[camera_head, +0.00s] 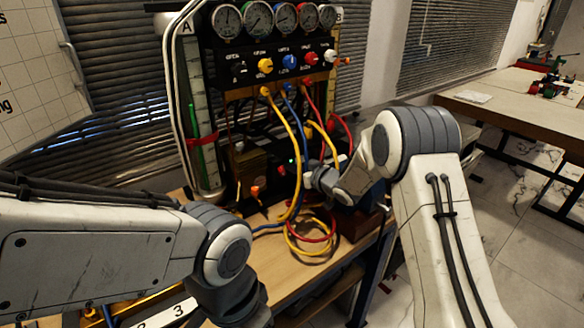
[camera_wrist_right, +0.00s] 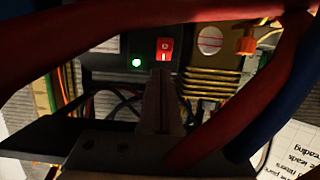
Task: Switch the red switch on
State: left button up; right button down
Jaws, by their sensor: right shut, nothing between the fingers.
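The red switch (camera_wrist_right: 165,49) shows in the right wrist view as a small red rocker with white marks, on a dark panel beside a lit green lamp (camera_wrist_right: 136,63). My right gripper (camera_wrist_right: 160,76) is shut and empty. Its fingertips point at the switch and end just at its lower edge in that view; I cannot tell whether they touch it. In the head view my right gripper (camera_head: 312,176) reaches in from the right at the rig's lower part, and the switch is hard to make out there.
Red, blue and yellow hoses (camera_head: 298,125) hang in front of the rig and cross close to my right gripper. Gauges (camera_head: 285,16) and coloured knobs (camera_head: 290,62) sit above. Coiled hoses (camera_head: 310,237) lie on the wooden bench (camera_head: 285,283).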

pick_arm(q)
jog(key=shift+s+d+b, duration=0.1)
jog(key=shift+d+b, duration=0.05)
jog(key=shift+b, duration=0.25)
pick_arm(e)
jog(key=s+d+r, duration=0.5)
jog(key=s+r, duration=0.1)
jog(key=s, duration=0.1)
jog(key=shift+s+r, duration=0.2)
jog(key=shift+r, duration=0.15)
pick_arm(q)
notch_tip(320, 180, up, 4)
jog(key=p, duration=0.4)
pick_arm(e)
jog(key=s+a+g+h, duration=0.1)
jog(key=s+g+h, duration=0.2)
jog(key=s, duration=1.8)
jog(key=s+a+g+h, duration=0.2)
jog(key=s+g, duration=0.7)
jog(key=s, duration=1.2)
jog(key=f+h, duration=0.1)
jog(key=h, duration=0.1)
jog(key=shift+h, duration=0.3)
